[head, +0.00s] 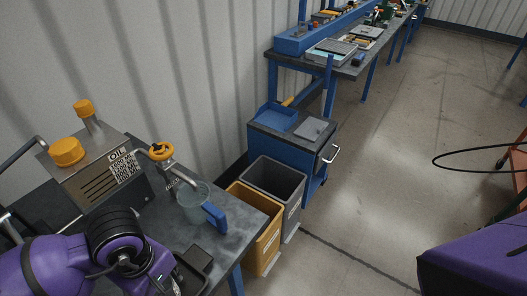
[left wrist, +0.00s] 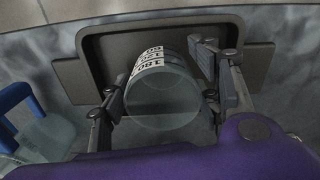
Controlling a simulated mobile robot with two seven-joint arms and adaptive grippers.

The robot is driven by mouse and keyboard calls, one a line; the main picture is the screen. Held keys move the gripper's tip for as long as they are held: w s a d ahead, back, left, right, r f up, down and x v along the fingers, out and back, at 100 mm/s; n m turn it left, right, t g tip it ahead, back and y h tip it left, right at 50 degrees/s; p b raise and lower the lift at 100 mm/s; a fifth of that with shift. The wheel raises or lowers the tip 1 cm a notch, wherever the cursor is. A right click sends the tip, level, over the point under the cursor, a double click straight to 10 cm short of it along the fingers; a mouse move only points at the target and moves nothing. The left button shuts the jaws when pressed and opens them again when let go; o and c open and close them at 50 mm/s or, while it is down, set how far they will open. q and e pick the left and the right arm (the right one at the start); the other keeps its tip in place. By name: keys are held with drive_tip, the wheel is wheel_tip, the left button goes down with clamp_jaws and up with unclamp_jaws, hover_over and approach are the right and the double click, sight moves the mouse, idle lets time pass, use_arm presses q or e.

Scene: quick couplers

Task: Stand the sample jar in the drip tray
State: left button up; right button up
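The sample jar (left wrist: 163,98) is a clear cylinder with a white number scale, seen in the left wrist view. It sits between the two fingers of my left gripper (left wrist: 165,92), which appear shut on its sides. Behind the jar is the dark drip tray (left wrist: 103,30), with a raised rim. Whether the jar touches the tray floor cannot be told. In the head view the tray (head: 200,256) is at the bench's front edge, beside my left gripper (head: 168,288); the jar is hidden there. My right gripper is out of view.
A clear jug with a blue handle (head: 193,203) stands close behind the tray, under the orange-valved tap (head: 162,151) of the oil unit (head: 95,172). Yellow (head: 262,235) and grey (head: 278,180) bins stand beside the bench.

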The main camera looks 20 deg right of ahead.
use_arm(q)
drive_tip(key=shift+o, duration=0.3)
drive_tip(key=shift+r, duration=0.15)
wheel_tip(320, 180, up, 12)
drive_tip(key=shift+r, duration=0.15)
